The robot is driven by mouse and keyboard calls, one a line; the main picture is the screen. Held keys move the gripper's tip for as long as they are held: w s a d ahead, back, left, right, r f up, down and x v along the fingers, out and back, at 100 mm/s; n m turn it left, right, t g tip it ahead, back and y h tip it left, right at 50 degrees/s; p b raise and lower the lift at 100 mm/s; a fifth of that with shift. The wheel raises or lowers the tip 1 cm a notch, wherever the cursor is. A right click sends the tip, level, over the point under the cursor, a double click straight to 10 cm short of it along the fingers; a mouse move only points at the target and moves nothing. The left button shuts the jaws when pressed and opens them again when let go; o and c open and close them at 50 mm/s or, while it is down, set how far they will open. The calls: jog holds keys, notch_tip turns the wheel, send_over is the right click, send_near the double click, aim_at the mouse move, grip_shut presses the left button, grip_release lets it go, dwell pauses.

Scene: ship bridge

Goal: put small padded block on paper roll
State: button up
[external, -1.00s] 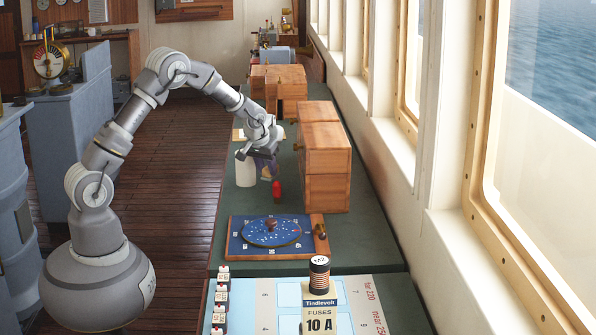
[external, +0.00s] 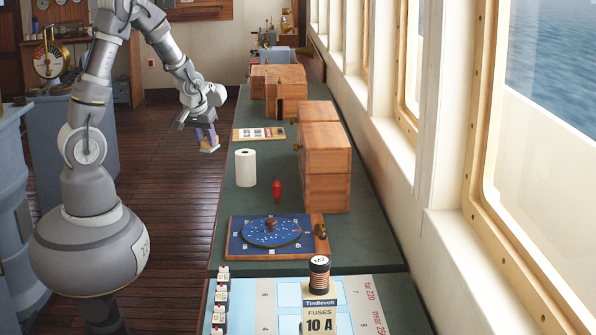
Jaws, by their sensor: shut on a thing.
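The paper roll (external: 246,170) stands upright, white, near the left edge of the green counter, with a dark hole in its top. My gripper (external: 206,132) is shut on a small purple block with a pale tan underside, which I take for the small padded block (external: 208,143). It holds the block in the air, up and left of the roll in the picture and apart from it, seemingly out past the counter's left edge. The fingers partly cover the block.
A red-topped object (external: 277,190) stands right of the roll. A flat printed board (external: 259,134) lies behind it. Wooden boxes (external: 326,180) line the right side. A blue dial board (external: 270,236) lies in front. The counter around the roll is mostly clear.

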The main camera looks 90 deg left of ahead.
jog(key=w+a, duration=0.3)
jog(key=w+a+f, duration=0.1)
jog(key=w+a, duration=0.3)
jog(key=w+a+b, duration=0.1)
jog(key=w+a, duration=0.2)
jog(key=a, duration=0.1)
jog(key=shift+w+a+f, duration=0.15)
jog(key=shift+a+f, duration=0.1)
jog(key=shift+f, duration=0.15)
jog(key=shift+f+b, duration=0.65)
jog(key=shift+f, duration=1.1)
jog(key=o, duration=1)
jog(key=shift+o, duration=0.2)
jog(key=shift+r, duration=0.25)
jog(key=p+v, duration=0.2)
jog(key=v, duration=1)
jog(key=shift+f, duration=0.1)
